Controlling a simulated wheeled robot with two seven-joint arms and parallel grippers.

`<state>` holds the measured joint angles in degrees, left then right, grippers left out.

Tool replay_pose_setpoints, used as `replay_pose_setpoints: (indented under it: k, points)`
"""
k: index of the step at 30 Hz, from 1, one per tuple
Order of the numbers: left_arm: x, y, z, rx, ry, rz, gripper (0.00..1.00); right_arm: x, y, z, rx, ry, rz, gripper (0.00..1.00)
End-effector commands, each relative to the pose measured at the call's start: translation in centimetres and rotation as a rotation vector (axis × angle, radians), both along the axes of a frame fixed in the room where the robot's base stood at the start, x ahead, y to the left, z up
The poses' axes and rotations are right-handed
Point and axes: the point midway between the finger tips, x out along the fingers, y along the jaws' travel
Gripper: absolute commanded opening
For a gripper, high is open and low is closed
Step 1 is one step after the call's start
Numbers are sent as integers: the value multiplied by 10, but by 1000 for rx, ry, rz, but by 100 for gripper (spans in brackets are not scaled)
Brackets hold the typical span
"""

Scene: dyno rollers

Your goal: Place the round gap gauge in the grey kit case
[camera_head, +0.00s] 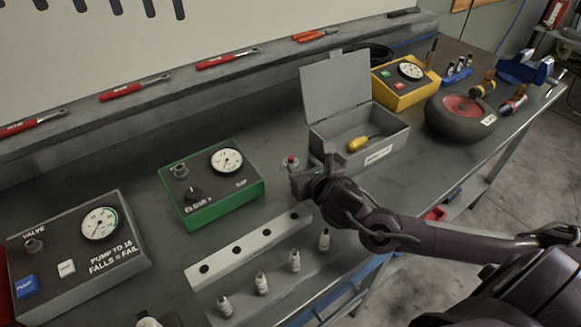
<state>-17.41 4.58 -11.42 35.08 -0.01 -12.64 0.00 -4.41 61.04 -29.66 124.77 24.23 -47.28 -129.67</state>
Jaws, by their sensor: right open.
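The grey kit case (397,139) stands open on the bench right of centre, lid raised at its back, with a yellow item (357,144) inside. A small round piece with a red middle (291,161) sits on the bench left of the case; it may be the round gap gauge, but it is too small to be sure. My right gripper (306,178) is open, just in front of this piece and left of the case's front; its fingertips are partly hidden by its own body.
A green-edged gauge box (212,188) and a grey pump box (75,255) stand left.

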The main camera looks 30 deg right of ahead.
Motion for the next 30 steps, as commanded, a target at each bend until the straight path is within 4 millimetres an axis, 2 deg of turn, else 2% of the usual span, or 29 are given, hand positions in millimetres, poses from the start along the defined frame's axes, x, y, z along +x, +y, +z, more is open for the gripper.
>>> replay_pose_setpoints:
  k: [6, 18, 27, 28, 30]
  points:
    - [12, -2, 8, -3, -19, 0, 36, 20, -2, -7, 2, -1, -1, 40]
    - [10, -2, 23, -2, -16, -1, 36, 61, -6, -29, 1, -1, -2, 40]
    - [8, -1, 23, -2, -13, -1, 36, 66, -7, -33, -1, 0, 1, 40]
    - [8, -1, 23, -2, -13, -1, 36, 66, -7, -33, 0, 0, 1, 39]
    - [8, -1, 22, -3, -13, -1, 36, 66, -7, -33, 0, 0, 1, 30]
